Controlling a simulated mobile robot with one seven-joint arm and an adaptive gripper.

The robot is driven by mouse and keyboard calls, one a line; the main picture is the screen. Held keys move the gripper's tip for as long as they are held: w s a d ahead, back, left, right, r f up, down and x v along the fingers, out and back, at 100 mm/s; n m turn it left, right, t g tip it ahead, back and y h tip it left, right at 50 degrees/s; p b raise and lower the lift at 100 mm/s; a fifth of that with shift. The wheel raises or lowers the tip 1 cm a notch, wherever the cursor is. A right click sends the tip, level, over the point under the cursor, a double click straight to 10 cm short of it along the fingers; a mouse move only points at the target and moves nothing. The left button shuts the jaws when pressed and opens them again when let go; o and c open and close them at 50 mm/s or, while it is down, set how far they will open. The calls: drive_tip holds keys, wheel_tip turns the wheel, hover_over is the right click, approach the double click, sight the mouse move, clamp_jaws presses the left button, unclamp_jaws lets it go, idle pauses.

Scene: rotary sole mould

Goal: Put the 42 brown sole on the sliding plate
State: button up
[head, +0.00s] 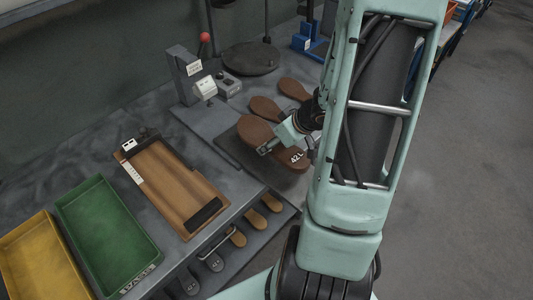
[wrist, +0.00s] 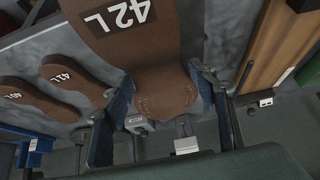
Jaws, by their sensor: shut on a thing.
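The brown sole marked 42 L (head: 258,131) is between the fingers of my gripper (head: 290,140). In the wrist view, the fingers (wrist: 160,118) close on both sides of the narrower part of this sole (wrist: 135,35), and its label faces the camera. I cannot tell whether the sole touches the surface below. A flat dark grey plate (head: 212,137), which may be the sliding plate, lies in front of the grey machine with the red-knobbed lever (head: 182,75). The sole is to the right of most of this plate. My arm hides part of the area.
Brown soles marked 41 L (wrist: 75,80) and 40 L (wrist: 38,100) lie behind the held one. A wooden board with dark clamps (head: 165,180), a green tray (head: 105,235) and a yellow tray (head: 40,265) are left. Several small soles (head: 255,218) sit on a lower shelf.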

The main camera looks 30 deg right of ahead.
sight(266, 158)
drive_tip(key=shift+w+a+f, duration=0.25)
drive_tip(key=shift+f, duration=0.15)
drive_tip(key=shift+w+a+f, duration=0.2)
drive_tip(key=shift+f, duration=0.2)
drive_tip(key=f+b, duration=0.1)
drive_tip(key=f, duration=0.1)
drive_tip(key=f+b, duration=0.1)
drive_tip(key=shift+w+a+b, duration=0.25)
drive_tip(key=shift+a+b, duration=0.05)
drive_tip(key=shift+a, duration=0.05)
drive_tip(key=shift+f, duration=0.4)
drive_tip(key=shift+f+b, duration=0.15)
drive_tip(key=shift+b, duration=0.15)
drive_tip(key=o, duration=1.5)
drive_tip(key=shift+c, duration=0.2)
